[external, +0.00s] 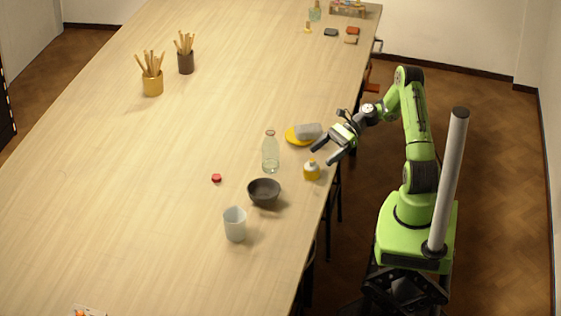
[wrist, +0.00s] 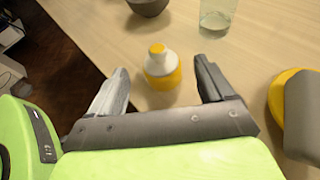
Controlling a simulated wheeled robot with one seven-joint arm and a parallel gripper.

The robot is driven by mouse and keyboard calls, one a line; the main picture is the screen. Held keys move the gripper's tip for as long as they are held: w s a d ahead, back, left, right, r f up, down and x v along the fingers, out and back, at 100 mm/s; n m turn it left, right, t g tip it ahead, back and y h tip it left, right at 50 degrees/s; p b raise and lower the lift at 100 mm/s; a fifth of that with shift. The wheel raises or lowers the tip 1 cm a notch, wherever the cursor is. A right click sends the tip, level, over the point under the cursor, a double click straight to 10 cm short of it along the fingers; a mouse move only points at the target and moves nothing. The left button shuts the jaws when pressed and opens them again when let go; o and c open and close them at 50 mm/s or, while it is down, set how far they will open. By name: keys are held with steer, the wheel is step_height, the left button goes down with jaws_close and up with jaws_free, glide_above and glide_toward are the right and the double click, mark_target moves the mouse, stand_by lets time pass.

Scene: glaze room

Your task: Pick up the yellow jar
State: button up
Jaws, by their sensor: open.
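The yellow jar (external: 312,171) is small, with a white upper part, and stands upright near the table's right edge in the external view. In the wrist view the yellow jar (wrist: 162,70) shows a yellow body, a white shoulder and a yellow top. My gripper (external: 320,157) is open, its fingers close to the jar and above the table edge. In the wrist view my gripper (wrist: 163,80) has its two fingers spread, one on each side of the jar in the picture, with a gap on both sides. The fingers do not appear to touch it.
A clear bottle (external: 270,155), a dark bowl (external: 264,193) and a pale cup (external: 235,225) stand left of the jar. A yellow plate (external: 291,138) with a grey block (external: 308,131) lies just behind it. The table's left part is mostly clear.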

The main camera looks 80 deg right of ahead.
mark_target(312, 163)
steer(key=b+x, duration=0.1)
steer(key=x, duration=0.5)
steer(key=shift+a+f, duration=0.1)
steer(key=shift+f, duration=0.05)
steer(key=c, duration=1.2)
step_height(312, 163, up, 10)
steer(key=p, duration=0.3)
